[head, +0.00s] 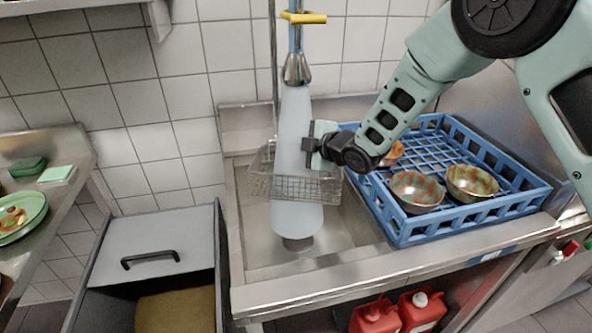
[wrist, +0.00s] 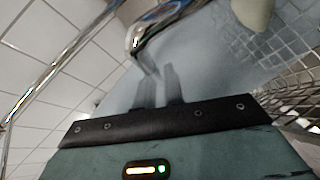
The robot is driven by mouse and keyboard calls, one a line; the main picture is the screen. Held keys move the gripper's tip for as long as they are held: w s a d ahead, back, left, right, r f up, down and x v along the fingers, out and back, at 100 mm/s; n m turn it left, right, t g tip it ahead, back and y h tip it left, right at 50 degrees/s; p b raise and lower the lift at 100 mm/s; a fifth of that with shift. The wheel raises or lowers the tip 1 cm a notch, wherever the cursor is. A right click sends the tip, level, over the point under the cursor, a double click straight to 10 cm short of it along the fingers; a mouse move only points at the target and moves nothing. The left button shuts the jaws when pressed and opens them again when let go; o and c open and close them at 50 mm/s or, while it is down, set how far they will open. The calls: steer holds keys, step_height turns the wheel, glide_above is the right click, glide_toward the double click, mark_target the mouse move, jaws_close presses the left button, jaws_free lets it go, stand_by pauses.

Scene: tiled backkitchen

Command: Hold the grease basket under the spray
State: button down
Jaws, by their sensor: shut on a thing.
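The grease basket (head: 262,185), a wire mesh box, is held above the steel sink (head: 255,245). My gripper (head: 314,147) is shut on its upper edge at the right rear. A wide pale spray (head: 297,125) falls from the metal spray head (head: 296,70) through the basket area to the sink drain. In the wrist view, my gripper's fingers (wrist: 160,88) are dim behind the spray, so their contact with the basket is blurred. Basket mesh (wrist: 292,95) shows at the right there, with a pale lump (wrist: 252,12) at the top.
A blue dish rack (head: 400,235) with several patterned bowls (head: 416,190) stands right of the sink. An open grey bin (head: 150,240) with a handled lid is at the left. Red jugs (head: 420,310) stand below the counter. A shelf (head: 58,150) holds sponges and a green plate (head: 22,215).

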steer(key=shift+w+d+r+b, duration=0.1)
steer(key=shift+w+d+b, duration=0.1)
steer(key=shift+d, duration=0.4)
steer(key=shift+w+d+b, duration=0.1)
steer(key=shift+w+d, duration=0.1)
steer(key=shift+d, duration=0.4)
